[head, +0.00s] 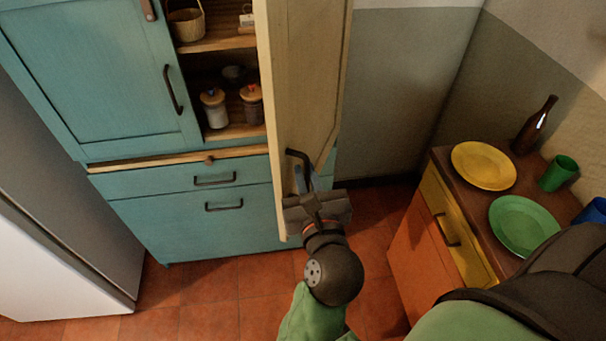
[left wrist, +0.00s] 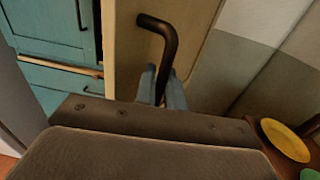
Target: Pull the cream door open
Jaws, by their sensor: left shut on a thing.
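The cream door (head: 309,75) stands swung out from the teal cabinet, with shelves showing to its left. A dark handle (head: 300,156) is on the door's face near its lower part. My left gripper (head: 304,180) is shut on this handle. In the left wrist view, the handle (left wrist: 167,40) runs down between the blue-grey fingers (left wrist: 161,88), in front of the cream door (left wrist: 130,45). The lower end of the handle is hidden by the gripper. My right gripper is not in view.
The teal cabinet (head: 100,65) has jars (head: 214,108) and a basket (head: 186,22) on its open shelves. A low orange and yellow cabinet (head: 425,245) at right carries a yellow plate (head: 483,165), a green plate (head: 524,225), a bottle (head: 534,125) and cups (head: 558,173). Tiled floor (head: 205,290) is clear.

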